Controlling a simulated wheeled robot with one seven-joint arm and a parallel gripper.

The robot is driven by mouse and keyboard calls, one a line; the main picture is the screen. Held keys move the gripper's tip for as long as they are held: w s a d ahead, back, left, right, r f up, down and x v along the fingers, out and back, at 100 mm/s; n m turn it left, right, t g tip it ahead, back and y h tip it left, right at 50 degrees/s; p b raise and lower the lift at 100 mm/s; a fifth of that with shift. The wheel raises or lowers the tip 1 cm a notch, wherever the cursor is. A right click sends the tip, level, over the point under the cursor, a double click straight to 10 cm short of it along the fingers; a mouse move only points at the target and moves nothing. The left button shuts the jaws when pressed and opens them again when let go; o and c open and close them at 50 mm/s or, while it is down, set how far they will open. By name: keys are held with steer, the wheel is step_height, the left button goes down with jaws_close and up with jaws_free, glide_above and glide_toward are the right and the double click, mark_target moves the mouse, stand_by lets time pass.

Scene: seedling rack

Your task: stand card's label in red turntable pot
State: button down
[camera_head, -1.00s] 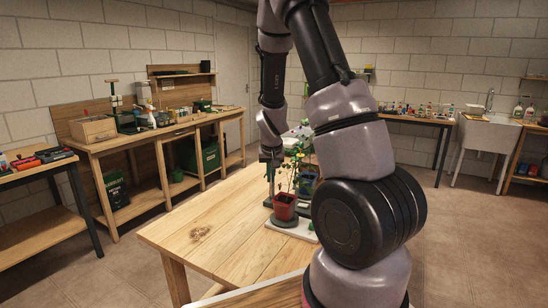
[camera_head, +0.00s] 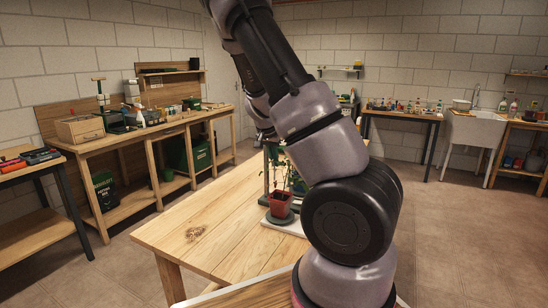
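A red pot (camera_head: 280,205) stands on a dark round turntable (camera_head: 279,219) on the wooden table. A leafy seedling grows in the pot, with thin upright stems or stakes. More green plants (camera_head: 297,180) stand just behind it, partly hidden by my arm. My gripper (camera_head: 268,138) is at the far end of my arm, above and behind the pot's plant. It is small, and its fingers cannot be made out. I cannot make out the card or its label in this view.
The near left part of the wooden table (camera_head: 215,215) is clear except for a dark knot-like patch. A pale board (camera_head: 289,229) lies under the turntable. A workbench (camera_head: 150,135) stands along the left wall and a sink (camera_head: 475,128) at the back right. My arm covers the table's right side.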

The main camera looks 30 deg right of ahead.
steer(key=shift+f, duration=5.15)
steer(key=c, duration=1)
jaws_free()
steer(key=v, duration=1)
steer(key=shift+r, duration=0.35)
steer(key=shift+s, duration=0.1)
steer(key=shift+a, duration=0.1)
